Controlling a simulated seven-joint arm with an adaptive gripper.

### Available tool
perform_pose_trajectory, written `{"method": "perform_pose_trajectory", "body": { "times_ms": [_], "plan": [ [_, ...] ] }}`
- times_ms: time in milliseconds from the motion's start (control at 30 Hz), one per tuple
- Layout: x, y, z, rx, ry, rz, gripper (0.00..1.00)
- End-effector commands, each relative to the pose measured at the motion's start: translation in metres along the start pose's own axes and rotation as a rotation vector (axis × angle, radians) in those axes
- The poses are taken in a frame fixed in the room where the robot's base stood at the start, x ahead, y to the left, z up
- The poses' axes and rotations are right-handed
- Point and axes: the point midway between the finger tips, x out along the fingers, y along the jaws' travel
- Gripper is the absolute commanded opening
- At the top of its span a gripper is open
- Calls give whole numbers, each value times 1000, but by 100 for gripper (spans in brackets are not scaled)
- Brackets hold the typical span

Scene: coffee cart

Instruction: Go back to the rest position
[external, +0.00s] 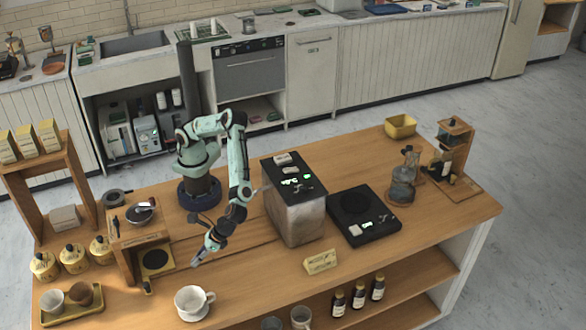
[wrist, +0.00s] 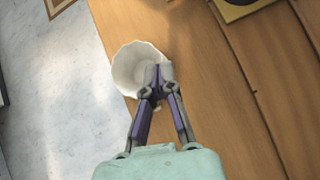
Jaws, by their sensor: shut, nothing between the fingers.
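My gripper (external: 196,262) is at the end of my pale green arm, low over the front left part of the wooden counter. Its fingers are shut and empty. A white cup (external: 192,301) stands on the counter just in front of the gripper, near the counter's front edge. In the wrist view my gripper (wrist: 156,78) reaches up the picture, and its fingertips overlap the right side of the white cup (wrist: 128,72). I cannot tell from the wrist view whether they touch it; in the external view they look apart.
A wooden stand (external: 128,243) is left of my arm. A yellow tray (external: 72,315) with cups lies front left. Right of my arm are a tall box-shaped machine (external: 296,220), a black scale (external: 362,228), a glass carafe (external: 403,185) and a small yellow sign (external: 320,263).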

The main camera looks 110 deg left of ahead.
Motion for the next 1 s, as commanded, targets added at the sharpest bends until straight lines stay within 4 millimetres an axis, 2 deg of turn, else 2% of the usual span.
{"method": "perform_pose_trajectory", "body": {
  "times_ms": [33,100,167,233,300,367,400,500,567,600,667,800,900,1000],
  "plan": [
    [-29,3,-3,7,67,46,0],
    [-71,-3,-8,0,177,96,0],
    [-107,-18,-14,-29,284,131,0],
    [-146,-43,-21,-64,408,161,0],
    [-181,-75,-25,-89,527,178,0],
    [-208,-108,-28,-105,622,183,0],
    [-223,-131,-28,-112,681,182,0],
    [-248,-191,-24,-122,794,161,0],
    [-254,-225,-21,-122,839,140,0],
    [-256,-246,-19,-118,861,123,0],
    [-253,-277,-15,-105,882,93,0],
    [-226,-340,-8,-14,862,-18,0],
    [-201,-366,-7,89,788,-119,0],
    [-186,-379,-6,206,721,-209,0]
  ]
}}
